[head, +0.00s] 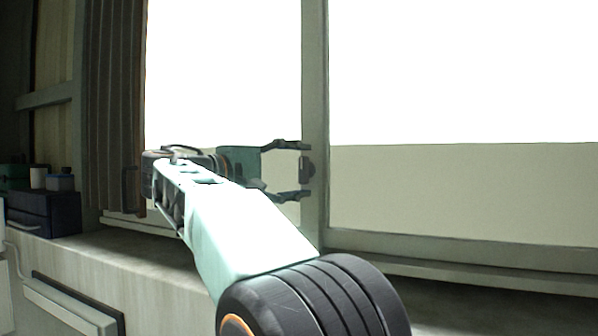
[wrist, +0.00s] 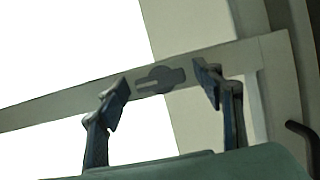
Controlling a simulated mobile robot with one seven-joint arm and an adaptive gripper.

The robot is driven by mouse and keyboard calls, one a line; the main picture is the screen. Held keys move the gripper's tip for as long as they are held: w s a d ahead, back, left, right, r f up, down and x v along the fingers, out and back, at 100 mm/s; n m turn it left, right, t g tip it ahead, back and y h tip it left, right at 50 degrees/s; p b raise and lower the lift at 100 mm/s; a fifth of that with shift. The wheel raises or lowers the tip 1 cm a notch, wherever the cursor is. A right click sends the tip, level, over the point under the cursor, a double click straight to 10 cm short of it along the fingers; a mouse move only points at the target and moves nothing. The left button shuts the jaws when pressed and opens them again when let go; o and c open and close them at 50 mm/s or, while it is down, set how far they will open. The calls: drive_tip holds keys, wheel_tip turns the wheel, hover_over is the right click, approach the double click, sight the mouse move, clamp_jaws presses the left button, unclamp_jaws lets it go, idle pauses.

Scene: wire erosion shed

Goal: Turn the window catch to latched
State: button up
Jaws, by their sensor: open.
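The window catch (head: 307,169) is a small dark fitting on the upright bar (head: 315,60) between two bright panes. In the wrist view the catch (wrist: 160,79) is a dark grey plate with a lighter lever lying along the bar. My gripper (head: 305,170) is open, with its two fingers above and below the catch in the head view. In the wrist view the fingertips (wrist: 165,86) stand to either side of the catch, with a gap to it on both sides. I cannot tell how far the fingertips are from the bar.
A sill (head: 150,246) runs below the window. A brown curtain (head: 113,90) hangs at the left, near a dark handle (head: 129,190). A dark box (head: 45,213) with small containers stands at the far left. A dark bar shows at the wrist view's right edge.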

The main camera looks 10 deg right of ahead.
drive_tip(key=v, duration=1.2)
drive_tip(key=shift+d, duration=0.1)
